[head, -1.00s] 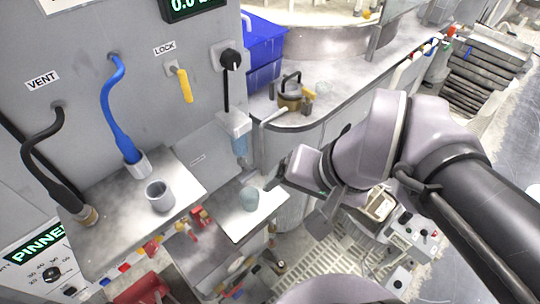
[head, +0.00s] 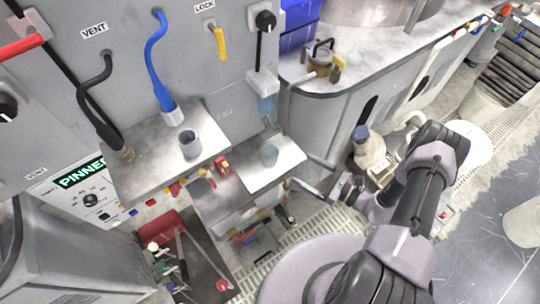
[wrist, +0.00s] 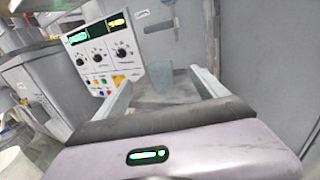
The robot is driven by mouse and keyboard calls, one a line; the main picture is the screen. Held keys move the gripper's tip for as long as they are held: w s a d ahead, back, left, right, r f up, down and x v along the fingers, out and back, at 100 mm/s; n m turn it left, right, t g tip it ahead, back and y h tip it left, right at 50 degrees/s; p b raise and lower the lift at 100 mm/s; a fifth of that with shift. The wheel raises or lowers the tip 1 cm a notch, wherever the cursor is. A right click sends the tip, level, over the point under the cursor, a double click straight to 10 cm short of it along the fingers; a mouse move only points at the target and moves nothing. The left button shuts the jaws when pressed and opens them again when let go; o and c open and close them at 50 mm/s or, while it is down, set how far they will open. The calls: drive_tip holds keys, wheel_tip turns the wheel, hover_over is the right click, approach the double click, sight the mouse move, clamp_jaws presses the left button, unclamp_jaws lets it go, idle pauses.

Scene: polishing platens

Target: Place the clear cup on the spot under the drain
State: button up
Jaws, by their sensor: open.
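The clear cup (head: 269,155) stands upright on a small metal shelf (head: 283,167), below a bluish clear bowl (head: 265,104) that hangs on the cabinet wall with a drain end under it. Whether the cup is exactly under the drain I cannot tell. My gripper (head: 299,168) is open and empty, to the right of the cup and apart from it, its fingers pointing toward the shelf. In the wrist view the cup (wrist: 160,73) shows between the two spread fingers, beyond their tips.
A grey cup (head: 189,144) stands on the higher shelf (head: 150,165) to the left, near the blue and black hoses. Red valve fittings (head: 222,165) lie between the shelves. A counter (head: 345,75) with a small brass pot is at the back right.

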sight(277, 158)
drive_tip(key=b+x, duration=0.1)
drive_tip(key=x, duration=0.7)
drive_tip(key=shift+w+a+f, duration=0.15)
drive_tip(key=shift+a, duration=0.25)
drive_tip(key=w+a, duration=0.1)
drive_tip(key=a+f+b, duration=0.1)
drive_tip(key=a, duration=0.1)
drive_tip(key=w+a+b, duration=0.1)
drive_tip(key=shift+w+a+f, duration=0.15)
drive_tip(key=shift+w+a, duration=0.1)
drive_tip(key=shift+w, duration=0.05)
drive_tip(key=shift+w+a, duration=0.2)
drive_tip(key=shift+a, duration=0.05)
drive_tip(key=shift+d, duration=0.1)
drive_tip(key=c, duration=1.6)
